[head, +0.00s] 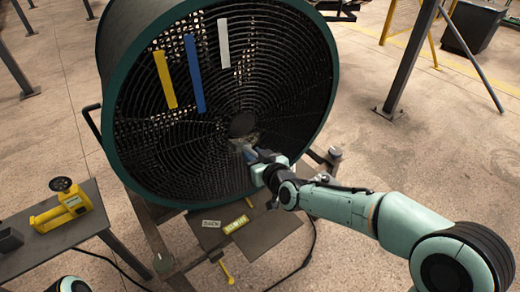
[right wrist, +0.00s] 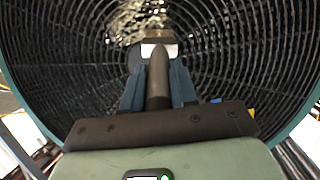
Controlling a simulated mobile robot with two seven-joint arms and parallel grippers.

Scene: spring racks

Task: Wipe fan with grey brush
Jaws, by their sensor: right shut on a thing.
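A large round fan (head: 120,150) with a dark green rim and a black wire grille stands in the middle of the head view. Yellow, blue and white strips hang on its upper grille. My right gripper (head: 252,156) is in front of the grille, just below the hub. In the right wrist view my right gripper (right wrist: 158,88) is shut on the grey handle of the brush (right wrist: 158,78). The brush head points at the grille, and bristles seem to reach it; exact contact is hard to tell. My left gripper is not in view.
A small table (head: 60,240) at the left holds a yellow tool (head: 62,209) with a black knob and a dark box (head: 10,239). A cable runs on the floor. A dark post (head: 410,60) stands at the right.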

